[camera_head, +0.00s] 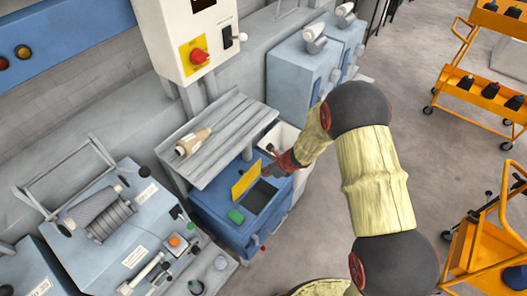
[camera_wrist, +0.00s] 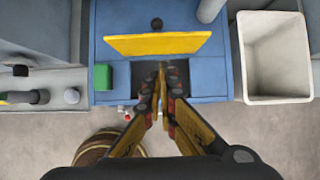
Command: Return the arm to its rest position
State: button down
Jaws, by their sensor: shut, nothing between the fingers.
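My gripper (camera_head: 272,166) is at the end of my arm, which reaches in from the right in the head view. It is beside a yellow plate (camera_head: 245,180) that stands tilted up from a blue machine top (camera_head: 212,206). In the wrist view my gripper (camera_wrist: 160,84) points at a dark opening (camera_wrist: 144,76) in the blue top, just in front of the yellow plate (camera_wrist: 157,44). Its fingers are together with nothing held. I cannot tell how far the fingertips are above the opening.
A green block (camera_wrist: 103,77) is left of the opening. A white bin (camera_wrist: 276,60) stands to the right. A slatted shelf (camera_head: 225,140) holding a tan bobbin (camera_head: 193,142) is behind the gripper. Orange carts (camera_head: 490,85) stand at the right, with open floor (camera_head: 425,160) between.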

jog(key=s+a+r+n+g+y, duration=0.1)
jog(key=s+r+n+g, duration=0.1)
jog(key=s+r+n, duration=0.35)
jog(key=s+r+n+g, duration=0.2)
jog(key=s+r+n, duration=0.1)
jog(key=s+n, duration=0.5)
jog(key=s+d+r+n+t+h+b, duration=0.1)
jog(key=s+d+r+n, duration=0.3)
jog(key=r, duration=0.5)
jog(key=s+d+r+n+t+h+b, duration=0.2)
jog(key=s+d+r+n+t+h, duration=0.1)
jog(key=s+d+r, duration=0.5)
jog(key=s+d+r+n+t+h+b, duration=0.1)
jog(key=s+d+r+n+b, duration=0.1)
jog(key=s+d+r+n, duration=0.3)
notch_tip(320, 180, up, 5)
jog(key=shift+s+d+f+t+h, duration=0.1)
jog(key=shift+s+d+t+h, duration=0.35)
jog(key=shift+s, duration=0.3)
